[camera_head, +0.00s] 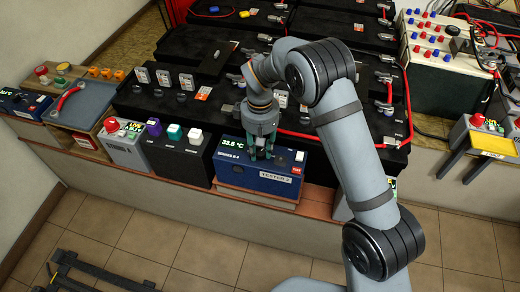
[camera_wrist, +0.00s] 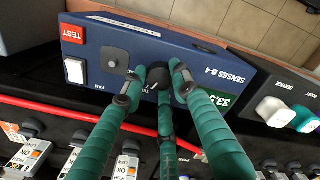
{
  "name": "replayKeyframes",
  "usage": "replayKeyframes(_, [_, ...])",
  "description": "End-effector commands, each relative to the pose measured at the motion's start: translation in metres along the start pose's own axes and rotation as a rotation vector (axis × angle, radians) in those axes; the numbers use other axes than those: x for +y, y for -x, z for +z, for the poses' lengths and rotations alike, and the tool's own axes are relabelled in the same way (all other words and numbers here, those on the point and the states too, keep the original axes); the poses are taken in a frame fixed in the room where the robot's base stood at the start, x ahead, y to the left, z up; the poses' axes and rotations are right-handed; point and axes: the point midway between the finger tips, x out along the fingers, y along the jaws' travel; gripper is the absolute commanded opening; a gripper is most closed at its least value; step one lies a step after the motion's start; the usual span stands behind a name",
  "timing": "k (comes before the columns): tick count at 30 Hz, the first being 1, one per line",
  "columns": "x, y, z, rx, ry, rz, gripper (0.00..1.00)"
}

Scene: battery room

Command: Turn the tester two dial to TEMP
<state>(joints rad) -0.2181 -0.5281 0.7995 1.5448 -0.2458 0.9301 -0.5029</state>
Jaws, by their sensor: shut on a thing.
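Tester two (camera_head: 232,177) is a dark blue box with a "TESTER 2" label on its front, standing on the ledge. In the wrist view its blue panel (camera_wrist: 195,60) shows upside down. Its green display (camera_head: 236,140) reads about 33.5 °C. The black dial (camera_wrist: 157,74) sits on its top panel. My gripper (camera_head: 260,154) reaches down onto the panel. In the wrist view its green fingers (camera_wrist: 160,85) are closed around the dial. The fingers cover the dial's sides and most of the markings, so I cannot tell where its pointer stands.
A black box (camera_head: 180,160) with coloured buttons stands to the left. Large black batteries (camera_head: 200,50) and a red cable (camera_head: 300,134) lie behind.

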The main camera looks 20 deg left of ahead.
Motion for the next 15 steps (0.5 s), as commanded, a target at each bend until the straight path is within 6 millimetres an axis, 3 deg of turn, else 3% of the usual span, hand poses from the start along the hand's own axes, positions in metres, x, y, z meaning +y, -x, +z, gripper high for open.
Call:
replayKeyframes(14, [0.0003, 0.0006, -0.0009, 0.003, -0.012, 0.001, 0.02])
replayKeyframes(15, [0.0003, 0.0006, -0.0009, 0.003, -0.012, 0.001, 0.3])
